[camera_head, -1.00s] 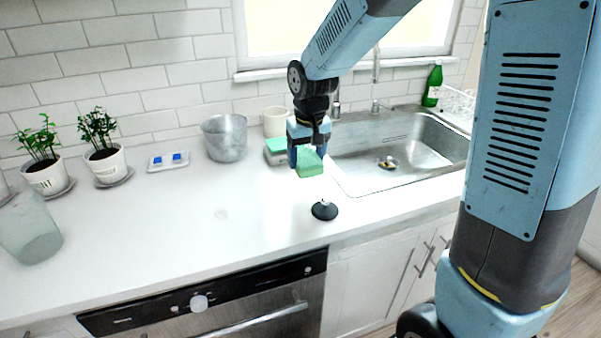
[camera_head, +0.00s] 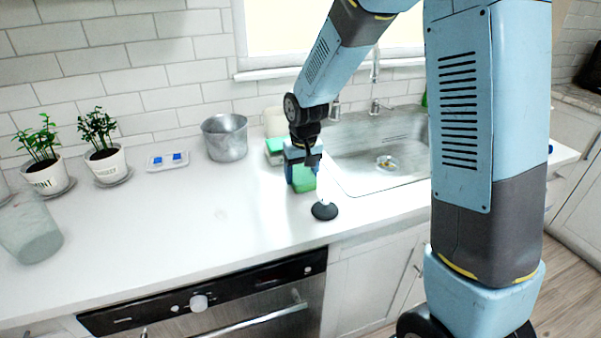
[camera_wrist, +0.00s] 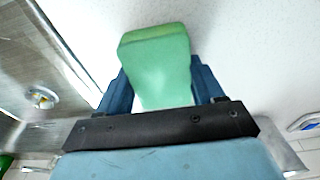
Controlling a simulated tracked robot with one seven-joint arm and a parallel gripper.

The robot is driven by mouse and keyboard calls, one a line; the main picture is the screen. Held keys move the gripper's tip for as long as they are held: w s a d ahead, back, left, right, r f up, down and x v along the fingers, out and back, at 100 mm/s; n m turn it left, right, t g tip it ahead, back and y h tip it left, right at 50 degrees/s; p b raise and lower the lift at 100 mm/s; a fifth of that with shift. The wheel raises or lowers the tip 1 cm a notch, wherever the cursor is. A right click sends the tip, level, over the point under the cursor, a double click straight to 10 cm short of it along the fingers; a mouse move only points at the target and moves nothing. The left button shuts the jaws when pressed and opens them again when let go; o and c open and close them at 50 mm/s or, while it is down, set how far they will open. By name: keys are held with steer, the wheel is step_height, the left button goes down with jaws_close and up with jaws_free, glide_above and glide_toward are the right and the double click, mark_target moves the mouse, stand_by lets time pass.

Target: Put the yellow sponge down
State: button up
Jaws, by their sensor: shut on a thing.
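My gripper (camera_head: 302,170) is shut on a sponge (camera_head: 303,184) that looks green, not yellow, in both views. In the wrist view the green sponge (camera_wrist: 155,55) sits between the two blue fingers and sticks out beyond them. In the head view the sponge hangs upright, low over the white counter (camera_head: 215,215), left of the sink. I cannot tell whether its lower end touches the counter. Another green-topped block (camera_head: 274,146) stands behind the gripper, partly hidden. No clearly yellow sponge shows.
The sink (camera_head: 350,180) is to the right. A grey metal pot (camera_head: 225,138), a small tray (camera_head: 168,161) and potted plants (camera_head: 106,163) stand along the back. The counter's middle is clear.

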mark_target(303, 177)
steer(key=o, duration=1)
step_height(303, 177, up, 11)
steer(key=s, duration=0.2)
steer(key=s+d+r+m+t, duration=0.2)
steer(key=s+d+r, duration=0.8)
steer(key=d, duration=0.2)
steer(key=s+d+r+m+t, duration=0.1)
steer(key=s+d, duration=0.5)
steer(key=s, duration=0.7)
steer(key=shift+s+r+t, duration=0.15)
steer(key=shift+r+t, duration=0.1)
steer(key=shift+t, duration=0.25)
steer(key=shift+d, duration=0.1)
